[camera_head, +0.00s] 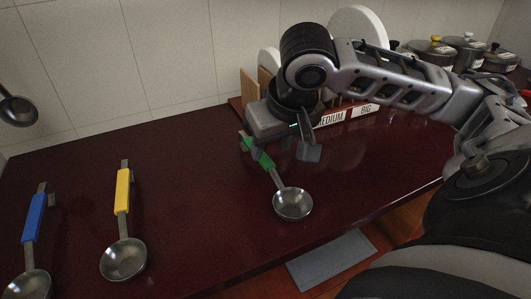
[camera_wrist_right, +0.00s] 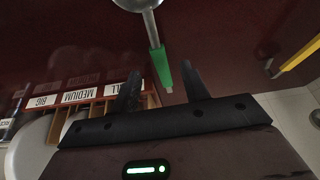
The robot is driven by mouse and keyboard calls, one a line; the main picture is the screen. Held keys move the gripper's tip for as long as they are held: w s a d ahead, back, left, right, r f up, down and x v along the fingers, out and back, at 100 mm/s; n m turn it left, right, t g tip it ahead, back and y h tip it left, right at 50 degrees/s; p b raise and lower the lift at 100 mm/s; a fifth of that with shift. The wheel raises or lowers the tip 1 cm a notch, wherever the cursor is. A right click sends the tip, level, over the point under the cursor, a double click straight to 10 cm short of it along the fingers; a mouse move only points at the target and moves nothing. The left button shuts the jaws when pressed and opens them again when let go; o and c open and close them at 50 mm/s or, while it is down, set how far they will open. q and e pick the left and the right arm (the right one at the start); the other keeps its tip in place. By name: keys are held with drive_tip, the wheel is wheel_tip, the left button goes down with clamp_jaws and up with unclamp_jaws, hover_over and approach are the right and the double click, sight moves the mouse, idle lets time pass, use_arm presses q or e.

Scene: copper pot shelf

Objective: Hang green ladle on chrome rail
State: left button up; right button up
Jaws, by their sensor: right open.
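The green ladle lies on the dark red counter, its green handle (camera_head: 258,153) toward the back and its metal bowl (camera_head: 292,204) toward the front. My right gripper (camera_head: 282,150) is open and hangs over the handle end. In the right wrist view the green handle (camera_wrist_right: 160,66) shows close to the open fingers (camera_wrist_right: 163,88), nearer the right one in the picture. I cannot tell whether the fingers touch it. The chrome rail is not clearly in view. My left gripper is not in view.
A yellow-handled ladle (camera_head: 122,191) and a blue-handled ladle (camera_head: 33,218) lie on the counter (camera_head: 178,190) at left. Another ladle (camera_head: 18,110) hangs at the far left. A labelled rack (camera_head: 347,115) with boards and several pots (camera_head: 436,48) stand behind my right arm.

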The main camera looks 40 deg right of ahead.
sight(267, 161)
drive_tip(key=b+x, duration=0.1)
drive_tip(key=x, duration=0.7)
drive_tip(key=shift+f+b, duration=0.25)
drive_tip(key=shift+b, duration=0.15)
clamp_jaws()
